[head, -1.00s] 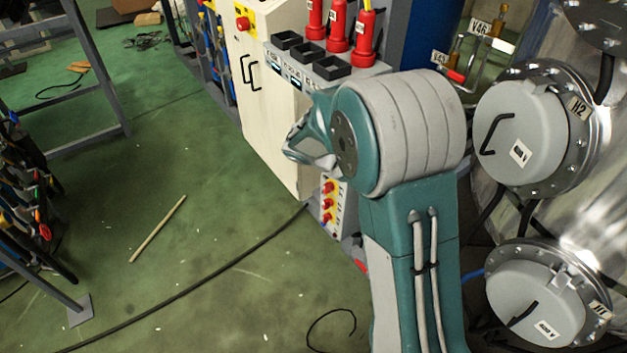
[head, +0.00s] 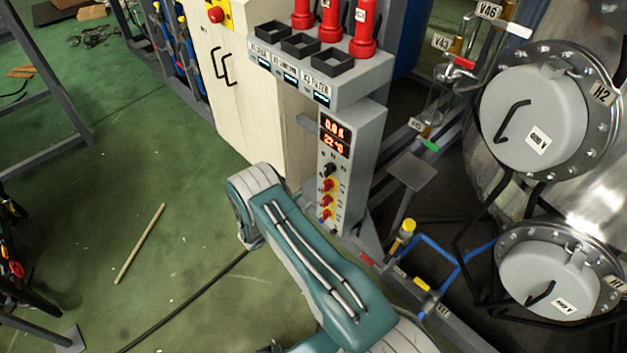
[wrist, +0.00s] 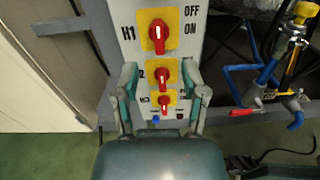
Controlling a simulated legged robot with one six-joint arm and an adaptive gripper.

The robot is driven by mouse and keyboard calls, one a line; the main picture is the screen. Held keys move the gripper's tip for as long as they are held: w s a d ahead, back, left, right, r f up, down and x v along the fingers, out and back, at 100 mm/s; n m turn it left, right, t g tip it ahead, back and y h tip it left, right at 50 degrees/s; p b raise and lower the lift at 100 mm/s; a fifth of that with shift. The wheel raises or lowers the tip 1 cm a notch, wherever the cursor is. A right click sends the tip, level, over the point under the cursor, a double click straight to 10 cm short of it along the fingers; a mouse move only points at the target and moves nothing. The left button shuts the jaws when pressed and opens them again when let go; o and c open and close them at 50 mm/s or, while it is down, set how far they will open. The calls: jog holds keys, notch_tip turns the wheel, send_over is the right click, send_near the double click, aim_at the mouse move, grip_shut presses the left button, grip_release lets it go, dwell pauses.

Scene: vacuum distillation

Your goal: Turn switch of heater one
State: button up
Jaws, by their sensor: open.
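The heater one switch (wrist: 158,32) is a red knob on a yellow plate, marked H1 with OFF and ON beside it, at the top of the wrist view. Its handle looks upright. Two similar red switches sit below it, the middle one (wrist: 162,74) and a lower one (wrist: 164,99). My gripper (wrist: 160,72) is open, its fingers on either side of the middle switch in the picture, below H1; contact cannot be told. In the head view the H1 switch (head: 329,184) is on the grey control panel (head: 358,160); my gripper is hidden there.
Above the switches are a black knob (head: 330,169) and a red display (head: 334,134). A shelf with black trays (head: 333,68) juts out above the panel. Blue pipes with a yellow valve (head: 407,226) stand to the right. Green floor at left is largely clear.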

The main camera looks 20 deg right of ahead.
aim_at(324, 186)
jog(key=x, duration=0.7)
jog(key=f+x, duration=0.1)
jog(key=x, duration=0.2)
jog(key=shift+w+d, duration=0.3)
jog(key=shift+r, duration=0.1)
grip_shut()
